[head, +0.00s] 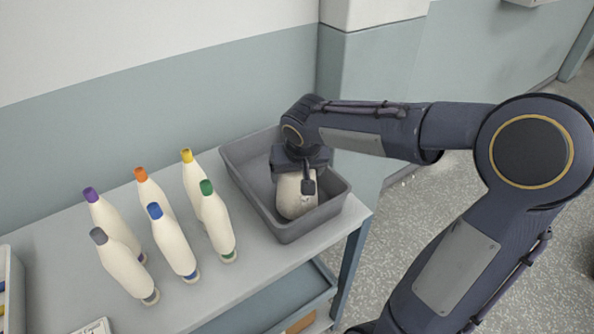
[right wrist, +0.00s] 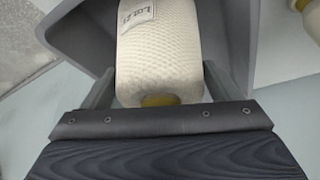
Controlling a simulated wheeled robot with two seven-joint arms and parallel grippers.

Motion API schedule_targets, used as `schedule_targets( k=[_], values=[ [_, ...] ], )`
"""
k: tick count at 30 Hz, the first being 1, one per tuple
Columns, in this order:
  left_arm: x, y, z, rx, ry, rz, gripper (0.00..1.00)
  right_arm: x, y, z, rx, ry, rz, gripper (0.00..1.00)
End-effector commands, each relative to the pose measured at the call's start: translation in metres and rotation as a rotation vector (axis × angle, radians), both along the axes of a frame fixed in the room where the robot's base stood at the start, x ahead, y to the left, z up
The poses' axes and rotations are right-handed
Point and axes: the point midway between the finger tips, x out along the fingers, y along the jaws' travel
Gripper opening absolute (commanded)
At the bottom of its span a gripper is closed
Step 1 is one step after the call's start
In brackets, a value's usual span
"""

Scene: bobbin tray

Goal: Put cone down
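The cream yarn cone (head: 293,197) is inside the grey tray (head: 262,203), near its right end. In the right wrist view the cone (right wrist: 160,50) shows a paper label and a yellowish tip that points at my palm. My right gripper (head: 305,180) reaches into the tray from above. Its fingers (right wrist: 160,85) lie close along both sides of the cone and appear closed on it. Whether the cone's base touches the tray floor is hidden. My left gripper is out of view.
Several cream cones with coloured tips stand left of the tray, the nearest with a green tip (head: 218,222). A wall stands behind the table (head: 240,290). A pale container (head: 12,285) is at far left.

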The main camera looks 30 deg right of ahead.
Motion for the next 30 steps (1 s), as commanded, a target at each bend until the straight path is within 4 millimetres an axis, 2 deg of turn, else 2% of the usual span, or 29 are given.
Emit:
schedule_targets(
  k=[1, 3, 4, 10, 14, 17, 24, 30],
  values=[
    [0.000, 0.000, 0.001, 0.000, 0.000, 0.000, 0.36, 0.000, 0.000, 0.000, 0.000, 0.000, 0.000, 0.90],
    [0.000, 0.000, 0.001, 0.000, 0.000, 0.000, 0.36, 0.000, 0.000, 0.000, 0.000, 0.000, 0.000, 0.99],
    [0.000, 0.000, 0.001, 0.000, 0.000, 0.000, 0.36, 0.000, 0.000, 0.000, 0.000, 0.000, 0.000, 1.00],
    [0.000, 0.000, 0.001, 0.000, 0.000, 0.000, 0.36, 0.000, 0.000, 0.001, 0.000, 0.000, 0.000, 1.00],
    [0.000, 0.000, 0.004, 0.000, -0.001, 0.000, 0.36, -0.001, 0.000, 0.009, -0.001, -0.003, 0.000, 1.00],
    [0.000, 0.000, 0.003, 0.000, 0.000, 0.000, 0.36, -0.007, 0.002, 0.024, 0.000, -0.006, -0.001, 1.00],
    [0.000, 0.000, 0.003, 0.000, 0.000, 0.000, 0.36, -0.026, 0.009, 0.073, 0.000, -0.006, 0.001, 1.00],
    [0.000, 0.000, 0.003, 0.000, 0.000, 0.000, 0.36, -0.038, 0.013, 0.103, 0.000, -0.004, -0.001, 1.00]
  ],
)
